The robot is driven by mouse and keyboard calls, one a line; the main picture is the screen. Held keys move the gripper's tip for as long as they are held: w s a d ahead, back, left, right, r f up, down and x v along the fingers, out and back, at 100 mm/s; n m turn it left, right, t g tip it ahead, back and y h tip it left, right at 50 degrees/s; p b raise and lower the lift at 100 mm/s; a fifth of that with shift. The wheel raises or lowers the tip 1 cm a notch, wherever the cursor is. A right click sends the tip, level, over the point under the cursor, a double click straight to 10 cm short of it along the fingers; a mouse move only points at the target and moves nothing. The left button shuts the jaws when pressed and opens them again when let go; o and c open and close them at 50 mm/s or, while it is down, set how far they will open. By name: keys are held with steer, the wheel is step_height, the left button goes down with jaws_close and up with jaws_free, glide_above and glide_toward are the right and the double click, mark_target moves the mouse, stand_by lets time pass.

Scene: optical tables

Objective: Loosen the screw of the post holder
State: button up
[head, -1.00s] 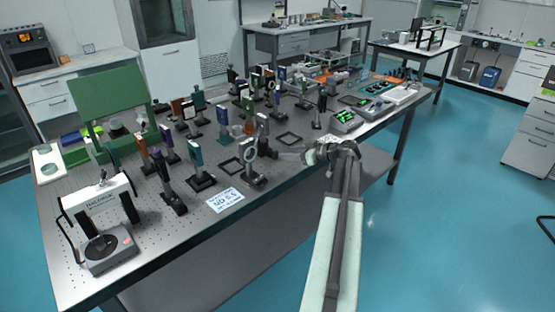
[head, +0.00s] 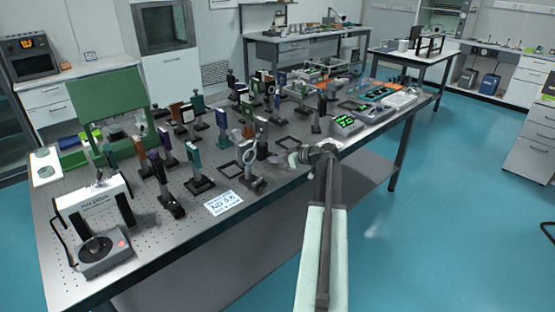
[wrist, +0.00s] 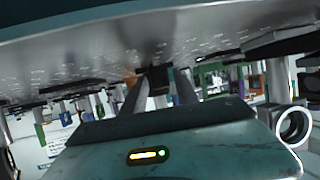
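Several post holders stand on the near half of the optical table. The closest to my gripper carries a ring-shaped mount (head: 250,153) over a dark base (head: 252,183). Its screw is too small to make out. My gripper (head: 281,161) is over the table's front edge, just right of this holder and apparently apart from it. In the wrist view the picture is upside down, and the two fingers (wrist: 158,92) stand apart with a dark block (wrist: 154,77) showing between them, seemingly beyond the tips. A pale ring (wrist: 293,126) shows at the right there.
A white label card (head: 223,203) lies at the front edge of the table. A device with green digits (head: 346,122) stands to the right. Other posts crowd the left; the floor in front is clear.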

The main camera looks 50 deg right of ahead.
jaws_close()
steer(key=shift+s+a+m+h, duration=0.15)
steer(key=shift+a+m+h, duration=0.25)
steer(key=shift+m+h, duration=0.35)
steer(key=shift+d+m+h, duration=0.15)
steer(key=shift+m+h, duration=0.6)
steer(key=shift+h, duration=0.2)
steer(key=shift+o, duration=2.2)
jaws_free()
